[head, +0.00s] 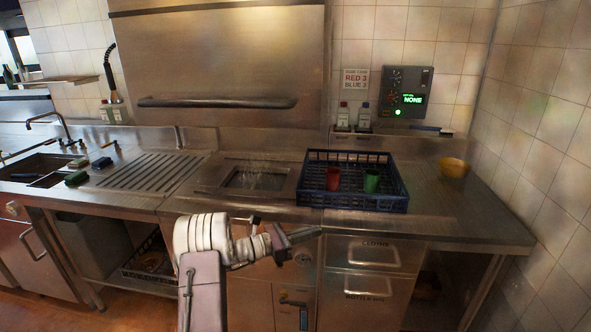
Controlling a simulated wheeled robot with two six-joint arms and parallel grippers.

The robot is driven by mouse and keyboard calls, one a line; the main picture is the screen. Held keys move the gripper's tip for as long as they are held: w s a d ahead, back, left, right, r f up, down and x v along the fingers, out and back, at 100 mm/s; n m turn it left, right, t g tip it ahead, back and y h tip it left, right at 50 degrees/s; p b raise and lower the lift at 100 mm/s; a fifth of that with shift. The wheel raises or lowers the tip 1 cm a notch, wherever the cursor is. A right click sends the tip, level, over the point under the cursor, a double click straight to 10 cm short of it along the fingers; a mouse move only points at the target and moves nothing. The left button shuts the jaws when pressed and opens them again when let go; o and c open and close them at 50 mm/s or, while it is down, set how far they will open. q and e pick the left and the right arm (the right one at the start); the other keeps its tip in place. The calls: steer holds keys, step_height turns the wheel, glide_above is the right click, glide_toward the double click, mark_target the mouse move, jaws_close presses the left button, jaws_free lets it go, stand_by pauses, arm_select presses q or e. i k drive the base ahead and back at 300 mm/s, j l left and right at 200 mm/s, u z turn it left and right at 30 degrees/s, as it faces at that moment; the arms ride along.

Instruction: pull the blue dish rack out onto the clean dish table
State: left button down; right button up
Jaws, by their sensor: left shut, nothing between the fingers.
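The blue dish rack (390,200) sits on the steel clean dish table (440,205), right of the dishwasher's open wash bay (255,180). Its left side is close to the bay's right edge. A red cup (333,180) and a green cup (372,181) stand inside it. My left gripper (317,232) is shut and empty, in front of the counter edge, below and nearer than the rack's front left corner. It looks apart from the rack. My right gripper is out of view.
The dishwasher hood (220,60) is raised, with a long handle bar (218,103). A yellow bowl (453,168) stands right of the rack. Bottles (363,118) stand behind it. Drawers (370,255) are below the counter. A tiled wall bounds the right.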

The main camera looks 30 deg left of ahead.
mark_target(300, 190)
steer(key=i+j+z, duration=0.2)
steer(key=j, duration=0.6)
steer(key=k+j+z, duration=0.1)
steer(key=j+z, duration=0.15)
steer(key=j, duration=0.55)
steer(key=j+z, duration=0.2)
steer(key=j, duration=0.65)
steer(key=k+j+z, duration=0.2)
steer(key=j, duration=0.6)
steer(key=i+j, duration=0.1)
steer(key=i, duration=0.15)
steer(key=z, duration=0.05)
